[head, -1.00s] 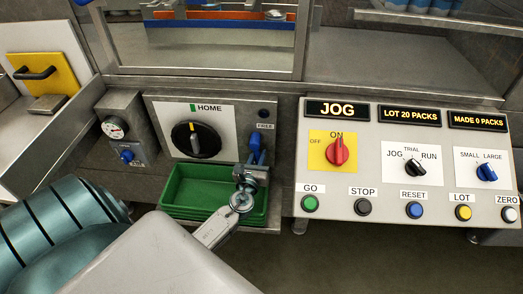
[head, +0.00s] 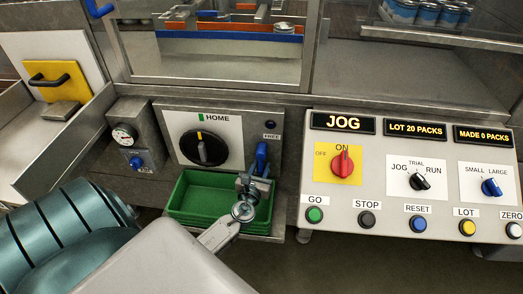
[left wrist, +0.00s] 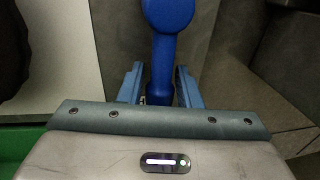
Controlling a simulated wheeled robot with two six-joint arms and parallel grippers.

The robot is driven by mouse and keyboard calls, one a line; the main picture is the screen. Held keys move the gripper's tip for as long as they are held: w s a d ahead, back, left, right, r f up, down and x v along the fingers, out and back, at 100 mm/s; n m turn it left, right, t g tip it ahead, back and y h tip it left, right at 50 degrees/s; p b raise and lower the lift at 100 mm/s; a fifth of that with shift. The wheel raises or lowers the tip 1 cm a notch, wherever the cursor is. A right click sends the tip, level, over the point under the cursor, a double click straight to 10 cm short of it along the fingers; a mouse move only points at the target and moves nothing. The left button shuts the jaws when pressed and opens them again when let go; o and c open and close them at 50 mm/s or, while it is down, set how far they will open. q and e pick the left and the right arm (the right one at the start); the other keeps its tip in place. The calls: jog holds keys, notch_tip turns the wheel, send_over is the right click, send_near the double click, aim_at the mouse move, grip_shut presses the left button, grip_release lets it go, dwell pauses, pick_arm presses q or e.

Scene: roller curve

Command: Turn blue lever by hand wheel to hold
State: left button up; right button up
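The blue lever (head: 262,155) stands upright on the steel panel under a FREE label, to the right of the black hand wheel (head: 203,148). The wheel's yellow mark points up toward the green HOME mark. My left gripper (head: 254,184) is at the lever, above the green tray. In the left wrist view the lever (left wrist: 168,14) has a round blue end and a narrower shaft. The shaft lies between the two blue fingers (left wrist: 160,86), with a narrow gap seen on each side, so the gripper looks open around it. My right gripper is not in view.
A green tray (head: 186,217) lies below the hand wheel. A gauge box (head: 133,112) with a small blue knob stands to the left. The control panel (head: 318,179) with switches and buttons is close on the right. A glazed guard rises behind.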

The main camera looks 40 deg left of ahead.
pick_arm(q)
jog(key=shift+o, duration=0.7)
jog(key=shift+a+r, duration=0.1)
jog(key=shift+s, duration=0.2)
jog(key=b+v, duration=0.1)
jog(key=v, duration=0.9)
jog(key=shift+d+b, duration=0.25)
jog(key=shift+b, duration=0.15)
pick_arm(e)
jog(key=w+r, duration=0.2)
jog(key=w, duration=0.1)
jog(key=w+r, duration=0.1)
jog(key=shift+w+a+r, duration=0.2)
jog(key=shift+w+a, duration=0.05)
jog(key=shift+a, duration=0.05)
pick_arm(q)
jog(key=shift+s, duration=0.1)
